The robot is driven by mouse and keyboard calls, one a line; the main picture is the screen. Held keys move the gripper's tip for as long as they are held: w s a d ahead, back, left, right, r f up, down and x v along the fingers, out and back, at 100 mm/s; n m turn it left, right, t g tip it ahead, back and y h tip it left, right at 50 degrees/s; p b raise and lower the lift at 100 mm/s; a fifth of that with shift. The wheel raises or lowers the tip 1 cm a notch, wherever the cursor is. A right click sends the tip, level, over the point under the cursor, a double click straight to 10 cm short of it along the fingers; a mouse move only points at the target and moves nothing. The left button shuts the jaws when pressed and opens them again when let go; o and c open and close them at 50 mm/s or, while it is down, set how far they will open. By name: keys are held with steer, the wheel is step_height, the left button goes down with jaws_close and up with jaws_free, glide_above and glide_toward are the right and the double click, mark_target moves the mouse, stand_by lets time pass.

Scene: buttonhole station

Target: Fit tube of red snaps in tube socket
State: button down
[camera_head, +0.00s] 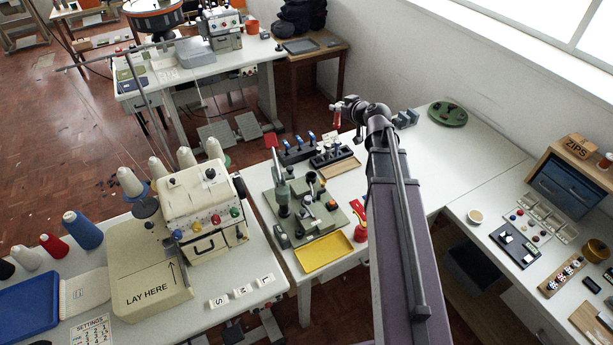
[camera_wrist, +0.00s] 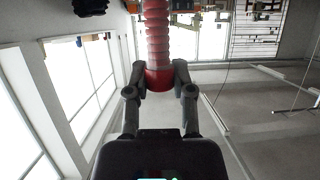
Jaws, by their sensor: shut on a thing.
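My gripper (camera_head: 345,105) is raised above the back of the middle table, at the far end of my arm. It is shut on the tube of red snaps (camera_wrist: 157,40). In the wrist view, the two fingers (camera_wrist: 160,78) close on the tube's lower end, and the red, ribbed tube runs up out of the picture. The tube also shows small in the head view (camera_head: 337,116), held clear of the table. I cannot pick out the tube socket for certain. A green-based press station (camera_head: 335,222) stands on the table, below and left of my gripper.
A yellow tray (camera_head: 323,253) lies at the front of the press station. Black racks with blue-topped pieces (camera_head: 296,152) stand behind it. A cream sewing machine (camera_head: 203,205) is to the left. The white tabletop (camera_head: 450,160) right of my arm is largely clear.

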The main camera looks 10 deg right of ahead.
steer(key=shift+w+a, duration=0.15)
steer(key=shift+w, duration=0.2)
steer(key=shift+a, duration=0.1)
steer(key=shift+s+f, duration=0.1)
steer(key=shift+f, duration=0.05)
steer(key=s+a+f+n+g+y+b, duration=0.1)
steer(key=s+a+f+n+y+b, duration=0.1)
steer(key=f+b, duration=0.6)
steer(key=s+a+f+n+g+y+b, duration=0.1)
steer(key=s+a+f+n+b, duration=0.1)
steer(key=s+f+b, duration=0.4)
steer(key=s+a+f+n+g+y+b, duration=0.1)
steer(key=s+a+f+b, duration=0.3)
steer(key=f+b, duration=0.6)
steer(key=shift+a+f+n+g+y+b, duration=0.15)
steer(key=shift+a+n+g+y+b, duration=0.2)
steer(key=shift+y, duration=0.45)
steer(key=shift+w+d, duration=0.1)
steer(key=shift+w, duration=0.05)
steer(key=w+d+f+b, duration=0.1)
steer(key=w, duration=1.3)
steer(key=shift+w+d+f, duration=0.2)
steer(key=shift+d, duration=0.05)
